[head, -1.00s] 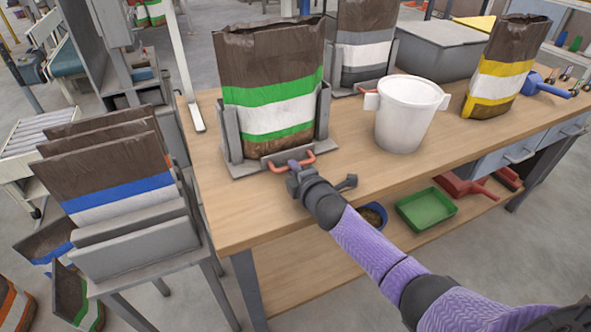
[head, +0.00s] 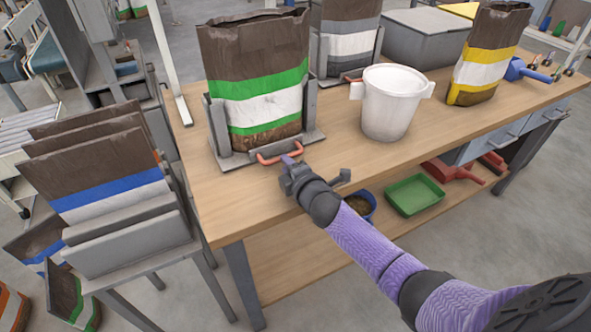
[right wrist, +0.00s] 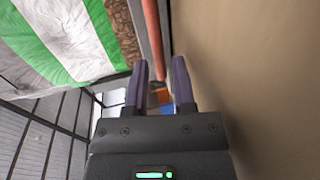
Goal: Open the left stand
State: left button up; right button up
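The left stand (head: 219,128) is a grey holder on the wooden bench, with upright side walls and a low front plate. It holds a brown bag with green and white bands (head: 255,85), upright. A red handle (head: 268,160) sits at the stand's front. My right gripper (head: 287,160) is just in front of the handle, near its right half. In the right wrist view, my right gripper (right wrist: 160,85) has its fingers apart, with nothing held between them. The red handle (right wrist: 152,35) runs just beyond the fingertips. My left gripper is out of view.
A white bucket (head: 388,105) stands right of the stand. Behind are a second stand with a grey-banded bag (head: 348,35) and a grey box (head: 425,42). A yellow-banded bag (head: 475,70) is farther right. A rack with blue-banded bags (head: 110,192) stands left of the bench (head: 225,215).

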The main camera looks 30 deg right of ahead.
jog(key=p+v, duration=0.2)
jog(key=v, duration=0.5)
jog(key=shift+s+r+p, duration=0.1)
jog(key=shift+r+p, duration=0.15)
jog(key=shift+p, duration=0.15)
jog(key=shift+s, duration=0.4)
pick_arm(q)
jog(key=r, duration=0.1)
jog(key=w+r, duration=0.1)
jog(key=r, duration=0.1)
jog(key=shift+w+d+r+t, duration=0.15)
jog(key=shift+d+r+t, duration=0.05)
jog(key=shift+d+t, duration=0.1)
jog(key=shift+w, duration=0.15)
